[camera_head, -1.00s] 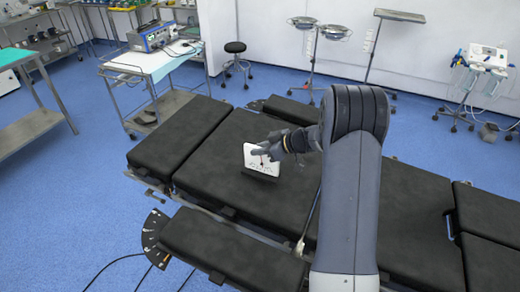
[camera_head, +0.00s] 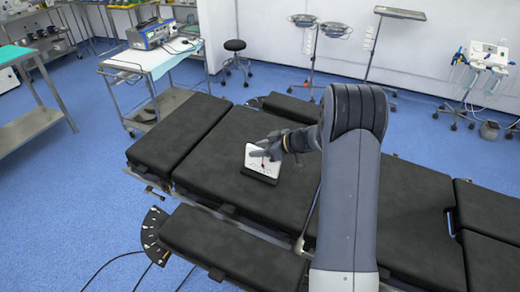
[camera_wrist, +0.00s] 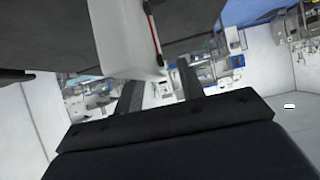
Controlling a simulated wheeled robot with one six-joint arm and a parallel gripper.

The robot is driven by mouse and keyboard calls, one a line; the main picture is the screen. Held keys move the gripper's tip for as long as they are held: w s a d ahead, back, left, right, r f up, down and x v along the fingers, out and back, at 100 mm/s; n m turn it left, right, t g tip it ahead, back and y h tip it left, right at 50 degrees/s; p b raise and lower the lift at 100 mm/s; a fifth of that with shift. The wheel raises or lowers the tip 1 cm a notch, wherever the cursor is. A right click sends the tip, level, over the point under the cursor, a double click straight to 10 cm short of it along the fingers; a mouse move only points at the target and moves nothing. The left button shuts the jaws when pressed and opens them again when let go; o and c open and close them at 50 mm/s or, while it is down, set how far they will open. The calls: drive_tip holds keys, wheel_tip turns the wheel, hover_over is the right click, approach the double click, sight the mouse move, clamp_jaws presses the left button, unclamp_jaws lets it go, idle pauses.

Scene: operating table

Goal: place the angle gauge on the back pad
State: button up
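The angle gauge (camera_head: 257,163) is a white square plate with dark markings and a red needle. It stands tilted in a dark base, over the large back pad (camera_head: 208,176), in the head view. It appears to rest on the pad. In the wrist view the white gauge (camera_wrist: 120,35) comes down from the top, with its red needle along the right side. My gripper (camera_head: 265,151) is at the gauge's upper part and covers some of its face. In the wrist view its fingers (camera_wrist: 160,85) are spread, with a gap beside the right finger. The gauge's base is hidden there.
A black fan-shaped scale (camera_head: 153,237) sticks out at the table's near left. Other black pads (camera_head: 235,250) lie in front and to the right (camera_head: 490,212). A trolley with a device (camera_head: 150,34) stands behind left. The pad left of the gauge is clear.

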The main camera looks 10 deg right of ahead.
drive_tip(key=shift+o, duration=0.2)
drive_tip(key=shift+r+p, duration=0.45)
drive_tip(key=shift+p, duration=0.4)
drive_tip(key=b+v, duration=0.3)
drive_tip(key=v, duration=0.8)
drive_tip(key=shift+s+d, duration=0.3)
drive_tip(key=shift+s, duration=0.05)
